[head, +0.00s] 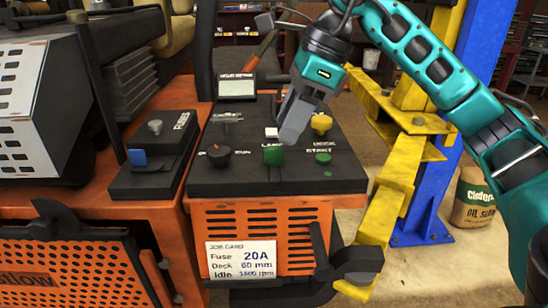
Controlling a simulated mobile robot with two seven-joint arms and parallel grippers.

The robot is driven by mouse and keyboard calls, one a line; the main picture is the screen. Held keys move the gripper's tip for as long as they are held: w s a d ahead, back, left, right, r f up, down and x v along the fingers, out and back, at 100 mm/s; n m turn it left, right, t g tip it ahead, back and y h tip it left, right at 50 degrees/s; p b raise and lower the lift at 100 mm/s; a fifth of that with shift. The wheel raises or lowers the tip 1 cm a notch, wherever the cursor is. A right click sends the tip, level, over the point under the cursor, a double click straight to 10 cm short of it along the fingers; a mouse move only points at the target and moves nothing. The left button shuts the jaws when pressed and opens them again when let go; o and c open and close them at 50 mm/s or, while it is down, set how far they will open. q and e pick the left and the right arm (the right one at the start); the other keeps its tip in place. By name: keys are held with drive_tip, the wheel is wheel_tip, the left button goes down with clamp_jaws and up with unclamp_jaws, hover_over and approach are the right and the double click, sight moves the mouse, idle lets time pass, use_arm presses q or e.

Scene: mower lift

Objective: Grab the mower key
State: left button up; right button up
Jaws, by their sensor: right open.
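The orange mower's black control panel (250,178) is in the middle of the head view. A black knob-like piece (218,154) sits upright in the switch beside the RUN marking. A small grey metal piece (228,117) lies farther back on the panel. I cannot tell for sure which of these is the mower key. My right gripper (290,132) comes down from the upper right, its grey fingers over the panel near the green switch. It is open, apart from both pieces and to their right. My left gripper is not in view.
The panel also holds a green switch (273,155), a yellow knob (321,123) and a small display (237,88). A black fuse box (163,150) with a blue piece (137,157) is at the left. A yellow lift arm (397,185) and blue post (428,190) stand right.

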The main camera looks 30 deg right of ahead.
sight(276, 147)
drive_tip(key=x, duration=0.4)
drive_tip(key=shift+w+a+f, duration=0.15)
drive_tip(key=shift+f, duration=0.15)
clamp_jaws()
